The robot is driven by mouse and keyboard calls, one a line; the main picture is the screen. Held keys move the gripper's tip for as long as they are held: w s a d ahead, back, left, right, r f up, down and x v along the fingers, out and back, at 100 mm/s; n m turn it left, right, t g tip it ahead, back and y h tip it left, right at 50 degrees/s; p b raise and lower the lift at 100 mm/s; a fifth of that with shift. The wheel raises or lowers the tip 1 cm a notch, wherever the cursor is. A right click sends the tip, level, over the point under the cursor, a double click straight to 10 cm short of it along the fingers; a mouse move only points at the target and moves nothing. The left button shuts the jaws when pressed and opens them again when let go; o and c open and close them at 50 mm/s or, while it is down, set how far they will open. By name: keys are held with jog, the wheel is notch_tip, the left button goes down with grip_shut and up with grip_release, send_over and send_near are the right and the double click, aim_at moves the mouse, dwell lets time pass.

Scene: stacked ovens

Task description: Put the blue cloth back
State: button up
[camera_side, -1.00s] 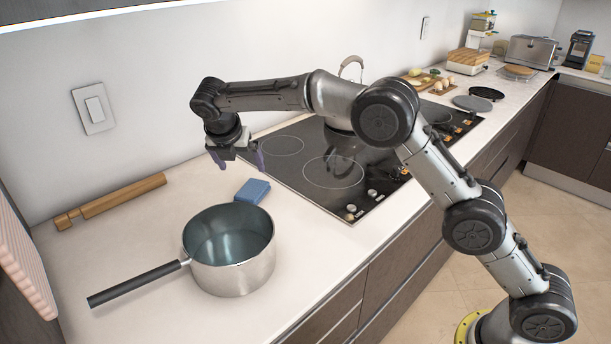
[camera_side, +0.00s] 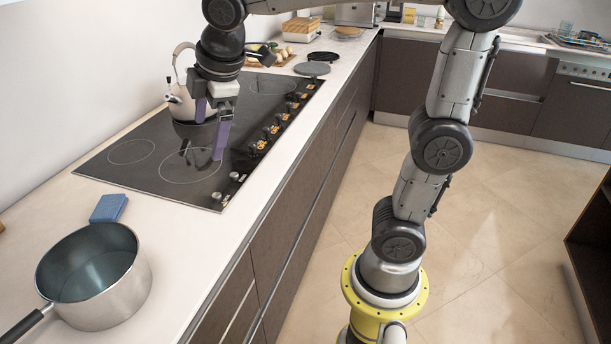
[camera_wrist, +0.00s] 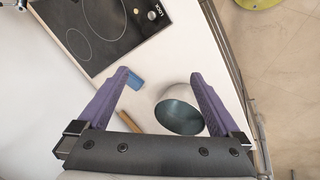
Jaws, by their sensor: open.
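The blue cloth (camera_side: 109,208) is a small folded-looking block on the white counter, between the pot and the near left corner of the cooktop. In the wrist view the blue cloth (camera_wrist: 136,79) shows just beside the left finger, partly hidden by it. My gripper (camera_side: 211,130) has purple fingers, is open and empty, and hangs above the cooktop, apart from the cloth.
A steel pot (camera_side: 128,292) with a black handle stands on the counter in front of the cloth. The black cooktop (camera_side: 140,178) carries a kettle (camera_side: 180,98) at its back left. A wooden bar (camera_wrist: 131,124) lies on the counter. Bare counter lies right of the pot.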

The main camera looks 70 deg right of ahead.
jog(key=s+f+m, duration=0.3)
jog(key=s+m, duration=0.2)
jog(key=s, duration=0.3)
jog(key=s+f+m+t+y, duration=0.1)
jog(key=s+f+m, duration=0.3)
jog(key=s, duration=0.5)
jog(key=shift+s+d+m, duration=0.25)
jog(key=shift+d+m, duration=0.05)
jog(key=shift+m, duration=0.3)
